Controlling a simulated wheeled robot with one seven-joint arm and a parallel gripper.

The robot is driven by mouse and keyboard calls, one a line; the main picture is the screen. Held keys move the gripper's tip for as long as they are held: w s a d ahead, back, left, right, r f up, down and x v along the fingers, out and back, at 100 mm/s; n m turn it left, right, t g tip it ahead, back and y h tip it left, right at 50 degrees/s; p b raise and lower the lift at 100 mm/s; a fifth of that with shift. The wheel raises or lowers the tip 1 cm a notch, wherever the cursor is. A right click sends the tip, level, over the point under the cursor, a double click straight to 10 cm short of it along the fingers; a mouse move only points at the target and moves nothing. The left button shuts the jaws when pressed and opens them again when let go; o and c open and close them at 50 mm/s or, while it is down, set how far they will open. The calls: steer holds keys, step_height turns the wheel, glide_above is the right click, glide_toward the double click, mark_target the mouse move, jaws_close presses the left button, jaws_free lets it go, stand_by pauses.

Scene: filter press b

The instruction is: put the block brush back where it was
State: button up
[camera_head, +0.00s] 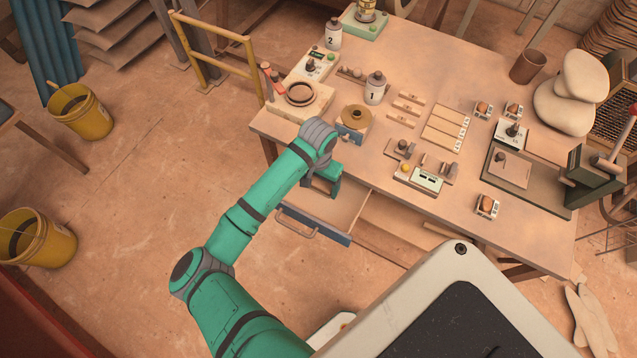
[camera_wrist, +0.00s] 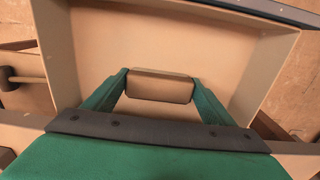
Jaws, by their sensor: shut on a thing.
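The block brush (camera_wrist: 160,86) is a tan block with rounded ends and a darker near side. In the wrist view it sits between the two green fingers of my gripper (camera_head: 322,188), which is shut on it. An open drawer (camera_wrist: 210,42) with pale walls and a bare floor lies behind and around the brush in that view. I cannot tell whether the brush touches the drawer floor. In the head view the drawer (camera_head: 345,212) sticks out from the table's front edge, with my gripper over its left part. My arm hides the brush there.
The table (camera_head: 440,65) holds bottles, a round tan dish (camera_head: 353,116), small blocks and a press (camera_head: 590,175) at the right. Yellow buckets (camera_head: 80,110) stand on the floor at the left.

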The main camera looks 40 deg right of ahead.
mark_target(319, 184)
steer(key=shift+f, duration=0.1)
steer(key=o, duration=1.1)
steer(key=shift+a, duration=0.1)
steer(key=shift+r, duration=0.3)
step_height(319, 184, up, 12)
steer(key=shift+f, duration=0.15)
